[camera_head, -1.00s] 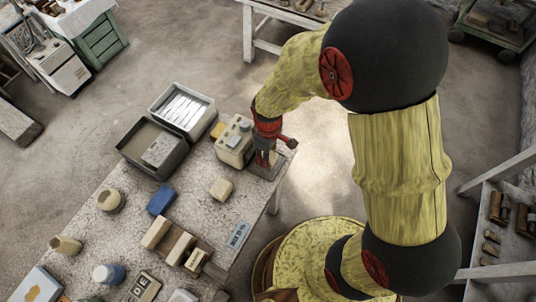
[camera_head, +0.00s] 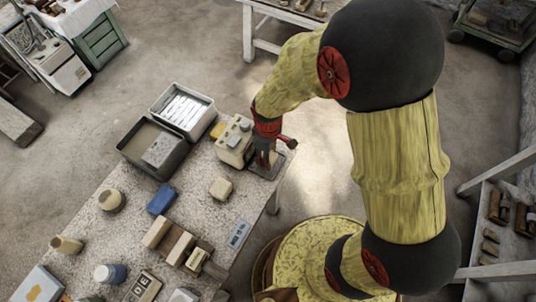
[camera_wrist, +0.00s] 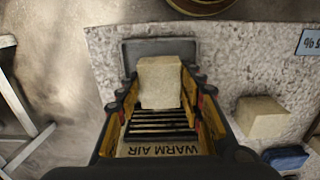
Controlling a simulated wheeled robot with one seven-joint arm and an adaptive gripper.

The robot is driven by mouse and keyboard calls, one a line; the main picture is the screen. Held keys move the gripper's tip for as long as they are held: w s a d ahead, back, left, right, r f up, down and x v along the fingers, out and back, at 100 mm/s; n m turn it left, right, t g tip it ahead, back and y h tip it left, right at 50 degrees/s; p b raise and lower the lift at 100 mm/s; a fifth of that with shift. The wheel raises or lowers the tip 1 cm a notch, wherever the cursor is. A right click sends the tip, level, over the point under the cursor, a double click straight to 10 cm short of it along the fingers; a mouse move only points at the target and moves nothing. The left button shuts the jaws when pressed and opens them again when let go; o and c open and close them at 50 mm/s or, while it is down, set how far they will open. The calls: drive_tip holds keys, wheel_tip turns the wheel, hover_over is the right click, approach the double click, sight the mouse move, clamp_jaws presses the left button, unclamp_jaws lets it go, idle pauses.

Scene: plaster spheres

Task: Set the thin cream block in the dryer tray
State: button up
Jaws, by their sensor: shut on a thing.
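A cream block (camera_wrist: 159,82) sits between the fingers of my gripper (camera_wrist: 160,95) in the wrist view. My gripper is shut on it, and the block hangs over or at the near edge of the dark dryer tray (camera_wrist: 160,47). I cannot tell whether it touches the tray. The dryer's dark grille and its "WARM AIR" label (camera_wrist: 163,150) show just below the block. In the head view my gripper (camera_head: 265,161) is low over the dark tray (camera_head: 270,172) beside the cream dryer box (camera_head: 236,140); its fingers hide the block there.
Another cream block (camera_head: 221,188) lies on the speckled table (camera_head: 195,205) nearby. The table's right edge is close to the tray.

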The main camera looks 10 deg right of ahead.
drive_tip(key=shift+f+b, duration=0.75)
drive_tip(key=shift+f, duration=0.4)
idle(0.7)
drive_tip(key=o, duration=1.5)
drive_tip(key=shift+c, duration=0.2)
drive_tip(key=shift+r, duration=0.15)
drive_tip(key=shift+r+p, duration=1.65)
drive_tip(key=shift+r, duration=0.25)
